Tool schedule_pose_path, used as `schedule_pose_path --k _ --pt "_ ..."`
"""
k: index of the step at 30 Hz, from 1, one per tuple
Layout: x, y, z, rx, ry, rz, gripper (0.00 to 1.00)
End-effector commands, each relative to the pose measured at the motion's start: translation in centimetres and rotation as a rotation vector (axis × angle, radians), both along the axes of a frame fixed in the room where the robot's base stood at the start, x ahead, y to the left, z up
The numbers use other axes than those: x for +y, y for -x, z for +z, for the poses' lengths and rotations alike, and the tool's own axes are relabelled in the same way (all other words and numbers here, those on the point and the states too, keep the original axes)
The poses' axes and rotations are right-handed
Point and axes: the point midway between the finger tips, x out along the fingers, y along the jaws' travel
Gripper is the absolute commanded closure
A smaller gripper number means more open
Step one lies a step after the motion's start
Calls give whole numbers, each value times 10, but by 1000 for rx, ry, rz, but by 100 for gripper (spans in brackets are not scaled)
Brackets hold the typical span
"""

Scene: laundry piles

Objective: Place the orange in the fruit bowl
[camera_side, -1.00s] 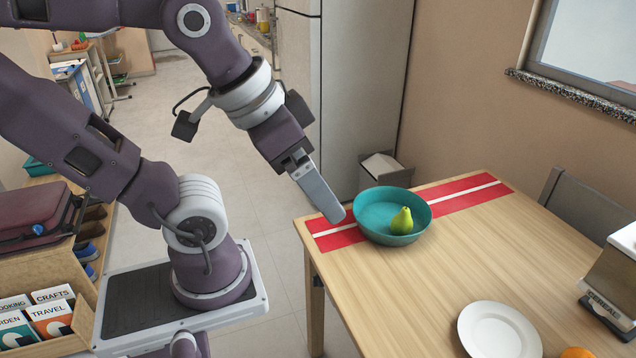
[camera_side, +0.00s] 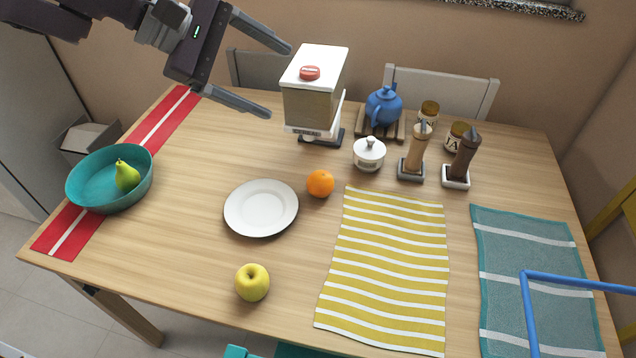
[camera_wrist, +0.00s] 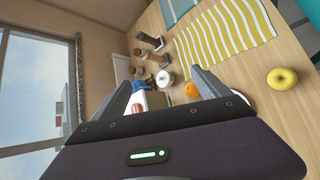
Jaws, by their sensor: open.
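The orange (camera_side: 320,183) rests on the wooden table between the white plate and the yellow striped cloth. It also shows in the wrist view (camera_wrist: 191,90), between my fingers and farther off. The fruit bowl is a teal bowl (camera_side: 84,187) at the table's left end, on a red runner, with a green pear (camera_side: 127,175) in it. My gripper (camera_side: 280,80) is open and empty, raised above the back of the table, left of the boxy dispenser. Its two fingers also show in the wrist view (camera_wrist: 163,88). The orange is apart from it, to the right and nearer the front.
A white plate (camera_side: 261,208) and a yellow apple (camera_side: 252,282) lie on the table. A tall dispenser (camera_side: 312,105) stands close to my gripper. A sugar bowl (camera_side: 369,155), blue teapot (camera_side: 383,106) and mills (camera_side: 416,150) stand at the back. The left middle of the table is clear.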

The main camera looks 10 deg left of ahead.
Motion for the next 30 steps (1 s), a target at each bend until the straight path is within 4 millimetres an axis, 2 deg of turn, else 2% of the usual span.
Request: schedule_pose_path --k 1,2,3,4,6,9,10,12,14,25,30 --pt "-15 -29 -44 105 61 108 15" --pt "-22 -46 -70 165 101 188 15" --pt "-29 -65 -106 243 149 294 15" --pt "-33 -76 -135 296 179 371 15" --pt "-37 -90 -197 405 232 531 15" --pt "-35 -96 -265 507 276 703 15" --pt "-33 -96 -279 527 285 740 15" --pt "-31 -95 -301 557 297 796 15" --pt "-31 -96 -310 567 303 816 15" --pt "-51 -128 -353 570 305 818 15" --pt "-57 -134 -360 568 304 820 15"
